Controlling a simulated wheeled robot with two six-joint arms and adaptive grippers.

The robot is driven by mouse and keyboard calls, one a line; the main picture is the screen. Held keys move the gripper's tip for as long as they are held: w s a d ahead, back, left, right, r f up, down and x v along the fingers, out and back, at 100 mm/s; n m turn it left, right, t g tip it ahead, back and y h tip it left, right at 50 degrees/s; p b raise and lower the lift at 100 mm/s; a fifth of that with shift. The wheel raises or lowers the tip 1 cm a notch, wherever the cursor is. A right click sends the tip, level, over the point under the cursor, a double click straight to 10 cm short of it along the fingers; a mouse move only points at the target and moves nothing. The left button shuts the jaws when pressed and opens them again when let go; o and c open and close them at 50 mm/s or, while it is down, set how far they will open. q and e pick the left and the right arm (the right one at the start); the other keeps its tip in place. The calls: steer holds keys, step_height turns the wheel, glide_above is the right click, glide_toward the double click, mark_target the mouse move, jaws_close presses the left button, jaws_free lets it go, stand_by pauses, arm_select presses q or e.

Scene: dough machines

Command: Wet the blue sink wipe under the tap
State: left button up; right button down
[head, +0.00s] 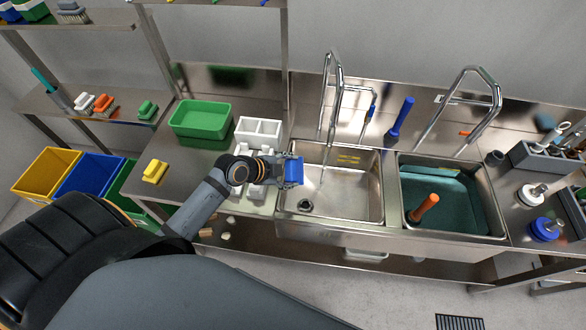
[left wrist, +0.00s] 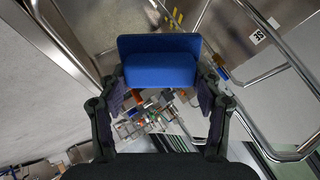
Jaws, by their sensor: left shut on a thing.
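My left gripper (head: 290,172) is shut on the blue sink wipe (head: 294,172), held at the left rim of the left sink basin (head: 345,196). In the left wrist view the wipe (left wrist: 160,68) sits between the two fingers as a folded blue block. The left tap (head: 339,68) arches over the left basin, to the right of the wipe. A thin pale line shows below its spout; I cannot tell surely whether it is running water. My right gripper is not in view.
The right basin (head: 487,235) holds dark teal water and an orange-handled tool (head: 426,207); a second tap (head: 487,80) stands behind it. A green tub (head: 200,120), white containers (head: 258,130) and a yellow brush (head: 154,171) are on the left counter. The left basin is mostly clear.

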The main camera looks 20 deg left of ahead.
arm_select(q)
steer(key=shift+w+d+f+b, duration=0.25)
steer(key=shift+w+d, duration=0.1)
steer(key=shift+w, duration=0.25)
steer(key=shift+w+d+f+b, duration=0.1)
steer(key=shift+w+d+b, duration=0.2)
steer(key=shift+w, duration=0.3)
steer(key=w+d+f+b, duration=0.2)
steer(key=w+d+b, duration=0.2)
steer(key=w, duration=0.5)
steer(key=shift+w+d, duration=0.35)
steer(key=shift+d, duration=0.7)
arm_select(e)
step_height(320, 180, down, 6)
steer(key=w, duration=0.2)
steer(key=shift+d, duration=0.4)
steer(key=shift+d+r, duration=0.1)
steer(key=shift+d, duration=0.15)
arm_select(q)
steer(key=shift+s+a, duration=0.1)
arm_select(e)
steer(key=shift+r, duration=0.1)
